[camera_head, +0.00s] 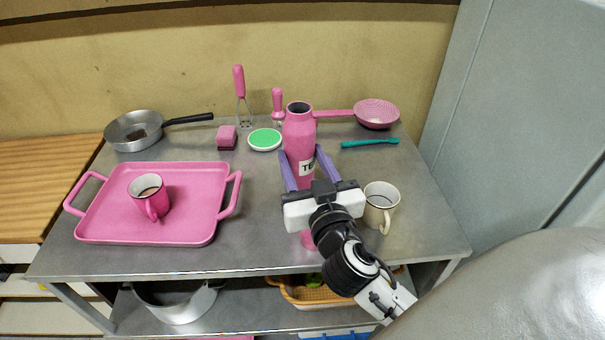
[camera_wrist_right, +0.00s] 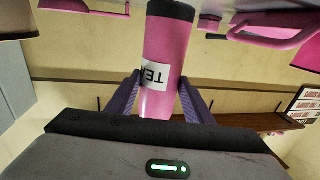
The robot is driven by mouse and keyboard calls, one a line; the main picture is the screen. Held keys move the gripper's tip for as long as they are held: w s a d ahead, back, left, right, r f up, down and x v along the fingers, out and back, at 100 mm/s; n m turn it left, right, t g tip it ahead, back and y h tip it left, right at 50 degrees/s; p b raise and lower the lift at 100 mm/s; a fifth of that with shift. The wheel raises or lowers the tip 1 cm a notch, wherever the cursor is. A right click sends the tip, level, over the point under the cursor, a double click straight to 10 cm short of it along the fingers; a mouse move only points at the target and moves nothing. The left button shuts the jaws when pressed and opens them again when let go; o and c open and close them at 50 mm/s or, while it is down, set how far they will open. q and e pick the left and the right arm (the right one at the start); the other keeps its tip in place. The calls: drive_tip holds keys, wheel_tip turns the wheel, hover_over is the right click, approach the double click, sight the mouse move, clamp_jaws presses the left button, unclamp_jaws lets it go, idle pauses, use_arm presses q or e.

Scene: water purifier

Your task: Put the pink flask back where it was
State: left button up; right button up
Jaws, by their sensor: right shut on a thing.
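The pink flask (camera_head: 299,130) stands upright at the right of centre of the metal table, with a dark open mouth and a white label with black letters. It also fills the middle of the right wrist view (camera_wrist_right: 168,45). My right gripper (camera_head: 305,160) is shut on the flask, with one purple finger on each side of its body. The flask's base is hidden behind the gripper, so I cannot tell whether it touches the table. A pink bit (camera_head: 308,239) shows below the gripper; I cannot tell what it is. My left gripper is not in view.
A beige mug (camera_head: 380,207) stands close to the right of my gripper. A pink strainer (camera_head: 375,113), teal utensil (camera_head: 370,143) and green-topped dish (camera_head: 265,139) lie behind. A pink tray (camera_head: 98,222) holding a pink mug (camera_head: 149,196) is at left. Bare tabletop (camera_head: 258,205) lies between tray and gripper.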

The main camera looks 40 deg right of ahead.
sight(303, 174)
wheel_tip(303, 174, down, 3)
drive_tip(key=shift+r, duration=0.15)
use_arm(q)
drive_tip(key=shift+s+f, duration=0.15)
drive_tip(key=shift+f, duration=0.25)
use_arm(e)
drive_tip(key=shift+b, duration=0.45)
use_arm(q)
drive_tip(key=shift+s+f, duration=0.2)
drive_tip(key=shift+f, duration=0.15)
use_arm(e)
drive_tip(key=o, duration=1.4)
drive_tip(key=shift+o, duration=0.2)
